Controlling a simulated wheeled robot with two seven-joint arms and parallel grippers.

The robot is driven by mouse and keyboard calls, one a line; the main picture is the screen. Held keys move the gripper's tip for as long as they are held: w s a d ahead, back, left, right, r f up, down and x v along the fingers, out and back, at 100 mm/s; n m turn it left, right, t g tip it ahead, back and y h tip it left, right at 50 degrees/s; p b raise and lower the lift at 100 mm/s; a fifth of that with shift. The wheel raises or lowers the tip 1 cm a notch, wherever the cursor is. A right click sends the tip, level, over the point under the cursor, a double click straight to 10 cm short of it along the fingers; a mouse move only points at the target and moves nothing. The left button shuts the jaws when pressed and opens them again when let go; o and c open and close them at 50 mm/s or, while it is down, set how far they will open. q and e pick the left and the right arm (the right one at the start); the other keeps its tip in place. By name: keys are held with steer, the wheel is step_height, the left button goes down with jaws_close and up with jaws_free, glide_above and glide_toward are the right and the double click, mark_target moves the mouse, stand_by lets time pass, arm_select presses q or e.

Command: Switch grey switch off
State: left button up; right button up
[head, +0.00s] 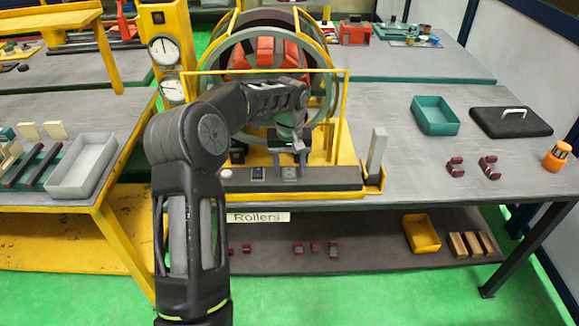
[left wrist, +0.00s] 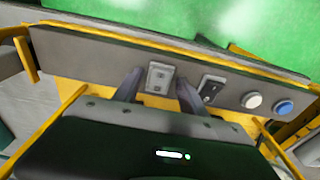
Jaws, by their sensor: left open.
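The grey switch (left wrist: 160,77) is a light grey plate with a small rocker, set in the dark grey panel (left wrist: 105,50). My left gripper (left wrist: 158,88) is open, with one finger on each side of this switch. I cannot tell whether the fingers touch it, or which way the rocker is set. In the head view my left gripper (head: 288,160) is over the panel and partly covers the grey switch (head: 289,173). A black switch (left wrist: 210,88) sits beside it, then a white button (left wrist: 252,101) and a blue button (left wrist: 284,107). My right gripper is not in view.
A yellow frame (head: 340,130) and the large ring-shaped machine (head: 325,60) stand behind the panel. An upright grey plate (head: 377,150) stands at the panel's right end. A green tray (head: 435,115) and a black lidded case (head: 512,122) lie farther right on the table.

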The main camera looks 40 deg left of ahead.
mark_target(289, 176)
arm_select(q)
step_height(289, 176, up, 8)
steer(key=b, duration=0.1)
steer(key=shift+s+d, duration=0.25)
steer(key=shift+s, duration=0.05)
steer(key=shift+f, duration=0.15)
stand_by(0.6)
